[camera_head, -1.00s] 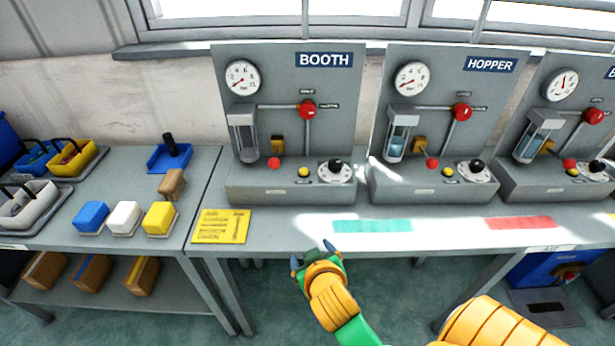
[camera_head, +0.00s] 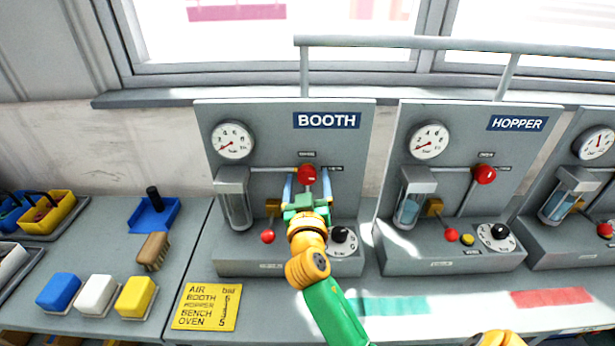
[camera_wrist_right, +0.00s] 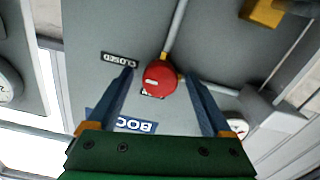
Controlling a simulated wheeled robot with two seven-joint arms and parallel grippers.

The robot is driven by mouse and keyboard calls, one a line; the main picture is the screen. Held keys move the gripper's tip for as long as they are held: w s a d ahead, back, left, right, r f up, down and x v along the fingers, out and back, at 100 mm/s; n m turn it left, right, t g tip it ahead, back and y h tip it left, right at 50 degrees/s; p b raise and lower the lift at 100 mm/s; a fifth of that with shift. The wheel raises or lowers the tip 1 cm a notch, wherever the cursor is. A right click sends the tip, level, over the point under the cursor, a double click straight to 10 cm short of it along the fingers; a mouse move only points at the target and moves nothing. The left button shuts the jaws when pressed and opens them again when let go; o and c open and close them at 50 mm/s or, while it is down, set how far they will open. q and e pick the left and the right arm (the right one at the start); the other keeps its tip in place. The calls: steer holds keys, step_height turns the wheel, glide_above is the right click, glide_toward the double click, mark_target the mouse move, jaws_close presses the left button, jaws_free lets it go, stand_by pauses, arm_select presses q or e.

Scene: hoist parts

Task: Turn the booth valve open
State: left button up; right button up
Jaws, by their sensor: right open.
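The booth valve's round red knob (camera_head: 307,173) is on the grey upright panel under the BOOTH sign (camera_head: 327,120). My right gripper (camera_head: 307,180) is in front of that panel, its blue fingers open on either side of the knob. In the right wrist view the red knob (camera_wrist_right: 160,77) sits between the open fingertips (camera_wrist_right: 158,73), with no clear contact. A CLOSED label (camera_wrist_right: 119,60) is just left of the knob there. Another label is partly hidden by the knob. The handle's exact direction is hard to tell. My left gripper is not in view.
The booth gauge (camera_head: 232,141) and glass cylinder (camera_head: 236,205) are left of the knob. A small red knob (camera_head: 268,237) and a dial (camera_head: 341,238) sit low on the unit. The hopper unit (camera_head: 467,180) stands to the right. A yellow card (camera_head: 207,306) lies in front.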

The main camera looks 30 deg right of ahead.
steer(key=shift+w+f, duration=0.15)
steer(key=shift+s+a, duration=0.1)
steer(key=shift+s, duration=0.1)
steer(key=c, duration=0.7)
jaws_close()
steer(key=shift+r, duration=0.2)
